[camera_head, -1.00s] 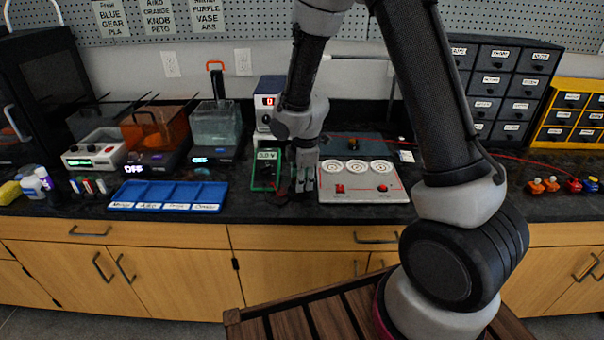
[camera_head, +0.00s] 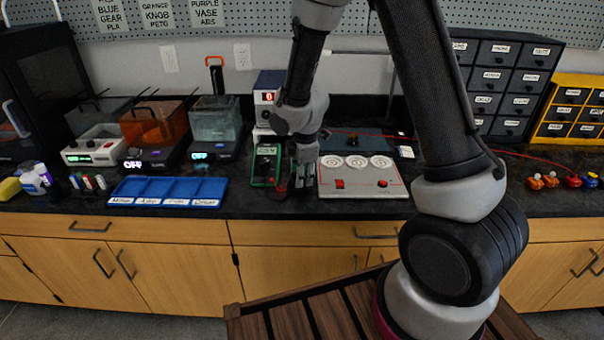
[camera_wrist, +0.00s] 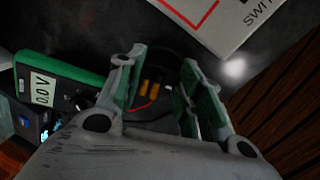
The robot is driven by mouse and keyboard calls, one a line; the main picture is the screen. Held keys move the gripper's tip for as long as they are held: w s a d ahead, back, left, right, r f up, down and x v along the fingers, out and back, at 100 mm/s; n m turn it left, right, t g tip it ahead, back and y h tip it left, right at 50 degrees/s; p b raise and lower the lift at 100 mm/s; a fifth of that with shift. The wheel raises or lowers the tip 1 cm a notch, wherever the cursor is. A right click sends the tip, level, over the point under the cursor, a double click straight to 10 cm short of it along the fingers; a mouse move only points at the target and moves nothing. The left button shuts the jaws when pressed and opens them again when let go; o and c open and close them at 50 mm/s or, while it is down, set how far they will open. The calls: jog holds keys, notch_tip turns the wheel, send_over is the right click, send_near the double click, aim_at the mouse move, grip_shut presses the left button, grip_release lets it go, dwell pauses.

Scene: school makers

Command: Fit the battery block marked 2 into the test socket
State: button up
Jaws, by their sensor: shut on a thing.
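My gripper (camera_head: 304,182) points down at the counter between the green multimeter (camera_head: 266,165) and the white panel with three round dials (camera_head: 335,182). In the wrist view its two green-padded fingers (camera_wrist: 162,90) stand apart around a dark area. Two small orange-yellow pieces and a red wire (camera_wrist: 143,106) show there. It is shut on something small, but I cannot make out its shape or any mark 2. The multimeter (camera_wrist: 62,80) reads 0.0 V in the wrist view. I cannot pick out the test socket for certain.
A blue compartment tray (camera_head: 168,180) lies to the left, with small coloured cylinders (camera_head: 88,181) beyond it. Clear-walled tanks (camera_head: 215,125) stand behind. Drawer cabinets (camera_head: 500,80) stand at the back right. A red wire crosses the counter at right. The counter's front edge is close to my gripper.

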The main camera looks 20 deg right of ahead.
jog(key=shift+d+f, duration=0.1)
jog(key=shift+f, duration=0.5)
jog(key=o, duration=0.7)
jog(key=shift+o, duration=0.2)
notch_tip(320, 180, up, 11)
jog(key=s, duration=0.2)
dwell(0.5)
jog(key=shift+f, duration=0.15)
